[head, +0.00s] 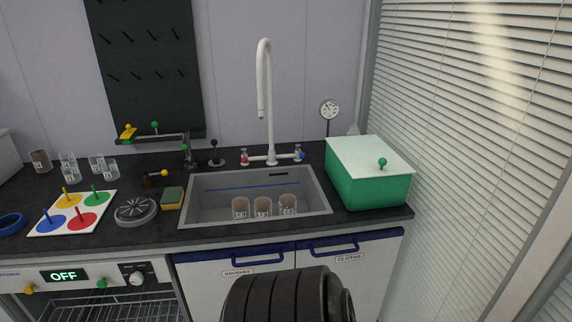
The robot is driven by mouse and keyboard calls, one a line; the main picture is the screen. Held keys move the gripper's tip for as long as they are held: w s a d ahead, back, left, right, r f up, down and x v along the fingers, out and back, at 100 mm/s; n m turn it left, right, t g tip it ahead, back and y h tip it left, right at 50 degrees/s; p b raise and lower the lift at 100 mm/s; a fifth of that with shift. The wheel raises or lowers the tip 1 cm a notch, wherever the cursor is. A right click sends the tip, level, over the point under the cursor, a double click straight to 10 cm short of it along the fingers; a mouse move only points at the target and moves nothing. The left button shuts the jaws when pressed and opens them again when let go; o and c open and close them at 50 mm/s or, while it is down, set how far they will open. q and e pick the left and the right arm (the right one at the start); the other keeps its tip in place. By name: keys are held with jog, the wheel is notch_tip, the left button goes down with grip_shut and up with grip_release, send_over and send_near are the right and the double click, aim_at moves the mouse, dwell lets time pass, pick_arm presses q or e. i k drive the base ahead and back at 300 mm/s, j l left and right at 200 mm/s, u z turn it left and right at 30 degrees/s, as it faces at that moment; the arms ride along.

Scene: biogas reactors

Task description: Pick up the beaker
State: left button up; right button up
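Three clear beakers with brownish contents or tint stand in a row in the sink: a left one (240,208), a middle one (263,207) and a right one (288,205). More glass vessels stand on the counter at the far left, among them a brownish beaker (40,161) and several clear ones (69,162). The frame does not show which beaker is meant. Neither of my grippers shows in the head view.
The sink (325,207) has a tall white faucet (265,90) behind it. A green box (372,188) stands to its right. A sponge (172,198), round drain piece (136,210) and peg board (73,213) lie to its left. My black ribbed part covers the lower middle.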

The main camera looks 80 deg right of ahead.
aim_at(241, 209)
jog(key=k+z, duration=0.1)
jog(key=z, duration=2.4)
